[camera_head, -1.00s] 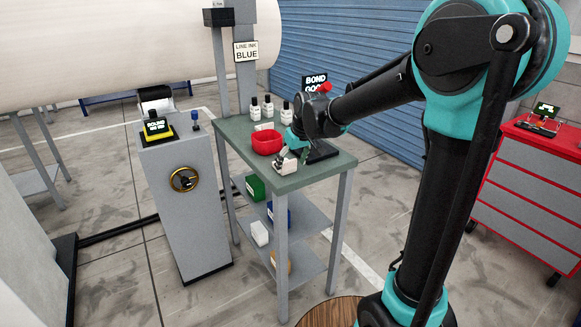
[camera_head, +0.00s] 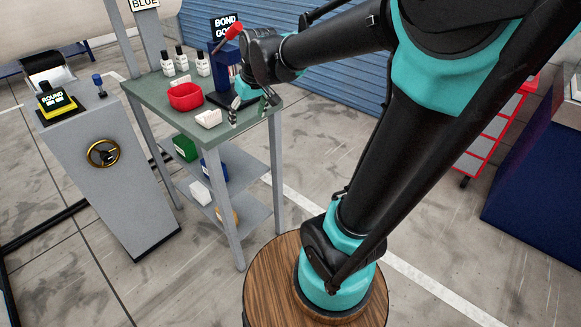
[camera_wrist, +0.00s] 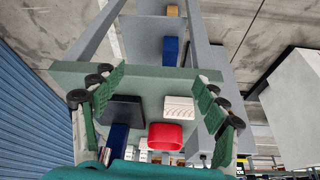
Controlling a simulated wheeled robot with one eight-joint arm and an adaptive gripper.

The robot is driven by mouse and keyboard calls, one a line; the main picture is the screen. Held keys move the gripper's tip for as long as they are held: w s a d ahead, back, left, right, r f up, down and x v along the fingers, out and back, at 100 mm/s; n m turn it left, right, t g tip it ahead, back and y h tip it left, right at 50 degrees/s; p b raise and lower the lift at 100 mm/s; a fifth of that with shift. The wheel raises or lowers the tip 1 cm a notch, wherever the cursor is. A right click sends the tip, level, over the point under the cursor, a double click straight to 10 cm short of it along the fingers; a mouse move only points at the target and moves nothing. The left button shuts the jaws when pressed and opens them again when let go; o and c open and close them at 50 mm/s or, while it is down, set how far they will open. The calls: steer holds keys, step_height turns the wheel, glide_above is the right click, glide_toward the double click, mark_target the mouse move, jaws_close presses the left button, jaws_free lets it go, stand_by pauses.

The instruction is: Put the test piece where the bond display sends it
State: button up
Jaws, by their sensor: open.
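The bond display (camera_head: 221,28) reads "BOND" and, partly hidden by my arm, what looks like "GOOD". It tops a dark blue device with a red lever (camera_head: 234,31) at the table's back right. A small white block with dark marks (camera_head: 209,118) lies at the table's near edge; it also shows in the wrist view (camera_wrist: 178,107). I cannot tell whether it is the test piece. My gripper (camera_head: 251,107) is open and empty, right of the block, by the table's right edge. In the wrist view its fingers (camera_wrist: 160,105) are wide apart, with the tabletop beyond.
A red bowl (camera_head: 186,97) stands on the green table (camera_head: 155,98), with several white bottles (camera_head: 181,60) behind. A grey pedestal (camera_head: 110,190) stands left.

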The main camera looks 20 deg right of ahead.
steer(key=s+d+f+m+h, duration=0.1)
steer(key=s+d+f+m, duration=0.1)
steer(key=s+d+f, duration=0.4)
steer(key=s+d+f+m, duration=0.2)
steer(key=s+d+f, duration=0.4)
steer(key=s+f, duration=0.2)
steer(key=shift+s+f+m+h, duration=0.3)
steer(key=shift+s+f+h, duration=0.1)
steer(key=shift+s, duration=0.85)
